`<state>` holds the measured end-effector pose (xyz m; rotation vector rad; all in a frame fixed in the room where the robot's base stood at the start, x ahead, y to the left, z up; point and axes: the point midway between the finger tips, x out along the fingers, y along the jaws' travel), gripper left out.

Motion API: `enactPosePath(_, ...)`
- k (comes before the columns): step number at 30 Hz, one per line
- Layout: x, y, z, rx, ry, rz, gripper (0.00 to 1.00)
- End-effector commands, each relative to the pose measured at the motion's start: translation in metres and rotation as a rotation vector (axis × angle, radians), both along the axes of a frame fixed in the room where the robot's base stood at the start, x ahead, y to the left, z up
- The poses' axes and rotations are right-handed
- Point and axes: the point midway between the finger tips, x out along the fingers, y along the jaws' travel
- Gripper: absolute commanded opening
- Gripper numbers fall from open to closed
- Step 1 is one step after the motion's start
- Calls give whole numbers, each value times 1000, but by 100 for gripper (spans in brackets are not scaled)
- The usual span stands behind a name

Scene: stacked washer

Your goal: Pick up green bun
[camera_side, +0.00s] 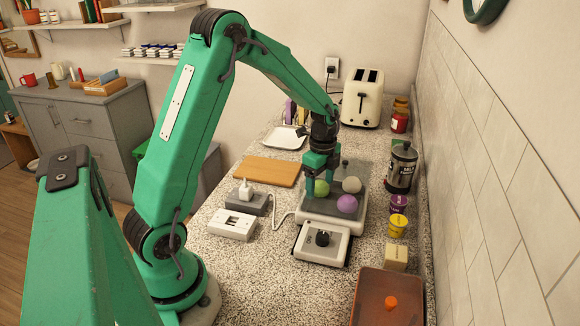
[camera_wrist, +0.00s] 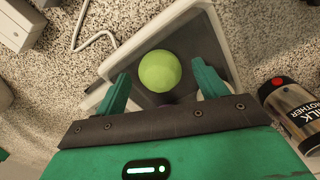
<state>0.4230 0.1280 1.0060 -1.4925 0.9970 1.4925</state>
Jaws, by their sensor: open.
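The green bun (camera_wrist: 160,71) is a light green ball on the dark top plate of a grey-white appliance (camera_wrist: 215,25). In the side view the green bun (camera_side: 321,188) sits at the left of the plate, partly hidden by my gripper. My gripper (camera_side: 318,190) points down over the plate at the bun. In the wrist view its two green fingers (camera_wrist: 160,88) are spread on either side of the bun, with gaps on both sides and nothing held. I cannot tell how high the fingertips are above the plate.
A purple ball (camera_side: 347,204) and a pale grey ball (camera_side: 352,185) share the plate, close to my gripper. A milk frother can (camera_side: 402,168) stands to the right. A wooden board (camera_side: 267,171) lies to the left. A cable and small grey boxes lie front left.

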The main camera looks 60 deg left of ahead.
Motion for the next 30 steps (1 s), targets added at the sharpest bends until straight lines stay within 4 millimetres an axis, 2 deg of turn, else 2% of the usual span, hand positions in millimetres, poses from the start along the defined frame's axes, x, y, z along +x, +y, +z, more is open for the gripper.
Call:
enactPosePath(14,0,0,0,0,0,0,72)
enactPosePath(21,0,0,0,0,0,0,27)
enactPosePath(22,0,0,0,0,0,0,24)
enactPosePath(30,0,0,0,0,0,0,24)
